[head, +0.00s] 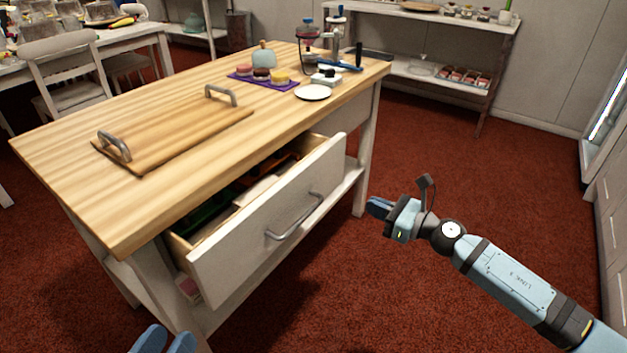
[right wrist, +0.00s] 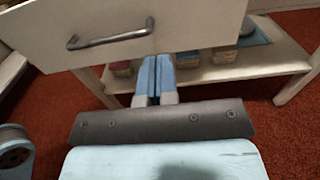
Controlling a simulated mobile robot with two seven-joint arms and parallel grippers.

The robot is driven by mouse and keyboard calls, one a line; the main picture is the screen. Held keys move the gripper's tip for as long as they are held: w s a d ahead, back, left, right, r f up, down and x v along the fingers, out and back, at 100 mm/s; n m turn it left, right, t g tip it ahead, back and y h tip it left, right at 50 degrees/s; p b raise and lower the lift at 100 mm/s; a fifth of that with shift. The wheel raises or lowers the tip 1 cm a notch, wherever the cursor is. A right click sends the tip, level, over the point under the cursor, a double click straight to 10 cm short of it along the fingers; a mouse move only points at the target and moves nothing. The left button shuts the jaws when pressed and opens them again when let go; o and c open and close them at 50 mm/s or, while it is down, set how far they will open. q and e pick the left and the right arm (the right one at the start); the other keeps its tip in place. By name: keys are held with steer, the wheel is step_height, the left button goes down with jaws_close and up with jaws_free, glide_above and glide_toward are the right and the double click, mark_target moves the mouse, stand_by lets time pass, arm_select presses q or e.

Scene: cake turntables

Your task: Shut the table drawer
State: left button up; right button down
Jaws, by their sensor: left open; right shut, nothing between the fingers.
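The white table drawer (head: 270,226) is pulled part way out of the wooden-topped table (head: 60,150). A grey bar handle (head: 295,218) is on its front, and dim contents show inside. In the right wrist view the drawer front (right wrist: 190,22) and its handle (right wrist: 110,34) are at the top. My right gripper (head: 374,206) is shut and empty, to the right of the drawer and apart from it; its blue fingers also show in the right wrist view (right wrist: 157,75). My left gripper (head: 162,341) is open at the bottom edge, in front of the table's near leg, only its fingertips in view.
A wooden tray with two metal handles (head: 180,138) lies on the table top. A purple mat with small cakes (head: 262,84) and a white plate (head: 313,93) are further back. A lower shelf (right wrist: 240,68) holds boxes. Red carpet (head: 420,270) is clear in front of the drawer.

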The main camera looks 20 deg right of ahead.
mark_target(315, 180)
steer(key=x, duration=1.3)
steer(key=shift+w+a, duration=0.15)
steer(key=shift+w, duration=0.15)
arm_select(q)
steer(key=shift+f+g, duration=0.3)
steer(key=shift+f, duration=0.1)
arm_select(e)
steer(key=shift+w+a, duration=0.1)
